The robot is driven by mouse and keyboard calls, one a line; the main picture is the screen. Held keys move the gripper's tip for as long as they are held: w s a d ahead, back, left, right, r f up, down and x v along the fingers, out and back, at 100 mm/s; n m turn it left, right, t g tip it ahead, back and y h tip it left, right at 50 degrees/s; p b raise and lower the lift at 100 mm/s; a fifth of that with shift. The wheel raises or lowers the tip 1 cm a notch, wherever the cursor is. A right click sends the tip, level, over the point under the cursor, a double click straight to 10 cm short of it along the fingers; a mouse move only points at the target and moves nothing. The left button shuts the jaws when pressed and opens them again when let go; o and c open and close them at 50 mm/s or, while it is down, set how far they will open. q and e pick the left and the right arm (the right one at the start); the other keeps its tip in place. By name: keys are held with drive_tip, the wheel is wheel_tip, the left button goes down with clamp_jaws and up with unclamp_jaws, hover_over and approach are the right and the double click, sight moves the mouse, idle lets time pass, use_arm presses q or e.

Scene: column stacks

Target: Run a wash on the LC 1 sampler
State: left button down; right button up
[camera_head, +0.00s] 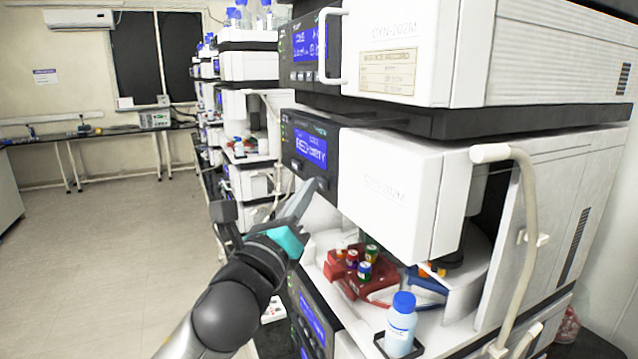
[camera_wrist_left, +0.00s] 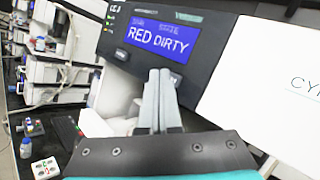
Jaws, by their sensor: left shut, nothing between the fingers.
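A sampler module (camera_head: 395,195) with a white front cover stands in the middle of the stack at right. Its dark front panel has a blue display (camera_head: 311,148), which reads "RED DIRTY" in the left wrist view (camera_wrist_left: 158,38). I cannot read an "LC 1" label on it. My left gripper (camera_head: 312,186) is shut and empty, its tips at the lower part of this panel. In the left wrist view the fingertips (camera_wrist_left: 160,74) sit just below the display, beside a small button (camera_wrist_left: 174,80); I cannot tell whether they touch. My right gripper is not in view.
Below the cover is a red vial rack (camera_head: 345,280) with several capped vials, and a blue-capped bottle (camera_head: 401,325) in a holder. A hose (camera_head: 520,250) hangs at right. More stacks (camera_head: 245,130) line up behind. The floor (camera_head: 110,250) at left is clear.

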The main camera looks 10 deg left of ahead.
use_arm(q)
drive_tip(key=shift+w+d, duration=0.1)
drive_tip(key=shift+d, duration=0.05)
idle(0.5)
drive_tip(key=shift+s+a+p, duration=0.3)
drive_tip(key=shift+s+a, duration=0.2)
drive_tip(key=shift+a, duration=0.15)
drive_tip(key=shift+s+a, duration=0.7)
drive_tip(key=shift+a, duration=0.35)
drive_tip(key=shift+s+a, duration=0.7)
drive_tip(key=shift+a, duration=0.35)
drive_tip(key=shift+f, duration=0.1)
